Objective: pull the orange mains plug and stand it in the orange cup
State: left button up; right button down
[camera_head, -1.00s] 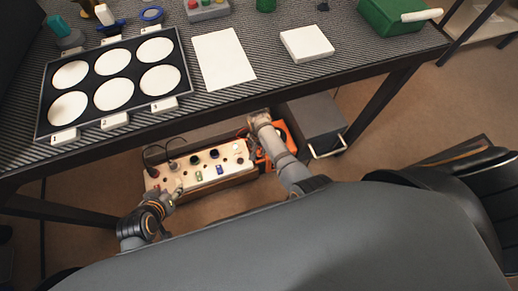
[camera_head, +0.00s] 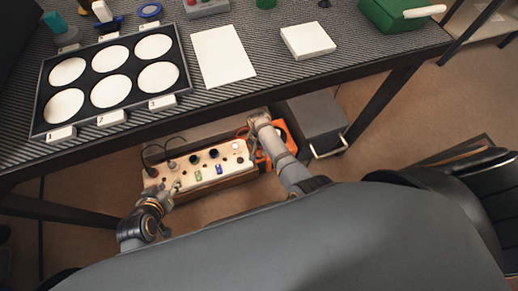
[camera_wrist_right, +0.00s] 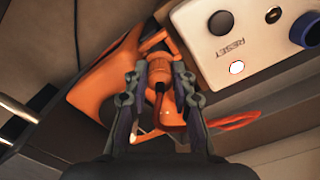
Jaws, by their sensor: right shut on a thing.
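My right gripper (camera_wrist_right: 160,72) is shut on the orange mains plug (camera_wrist_right: 159,76), held between the fingertips in the right wrist view. In the head view the right gripper (camera_head: 261,124) is at the right end of the cream socket strip (camera_head: 208,171). A larger orange piece (camera_wrist_right: 98,88) lies behind the fingers; it also shows in the head view (camera_head: 291,136). I cannot tell whether it is the orange cup. Whether the plug touches it is unclear. My left gripper (camera_head: 176,187) is small beside the strip's left end; its jaws are not clear.
A reset button (camera_wrist_right: 237,68) is on the strip's end, close to the right gripper. An orange-red cable (camera_wrist_right: 236,121) loops beside the fingers. A grey cabinet (camera_head: 313,117) stands to the right. The table (camera_head: 270,83) overhangs the area, with a tray of white discs (camera_head: 185,75) on it.

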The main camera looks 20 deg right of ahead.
pick_arm(q)
jog(key=shift+f+b, duration=0.5)
jog(key=shift+b, duration=0.05)
pick_arm(e)
jog(key=shift+f, duration=0.85)
jog(key=c, duration=1)
grip_release()
jog(key=shift+c, duration=0.2)
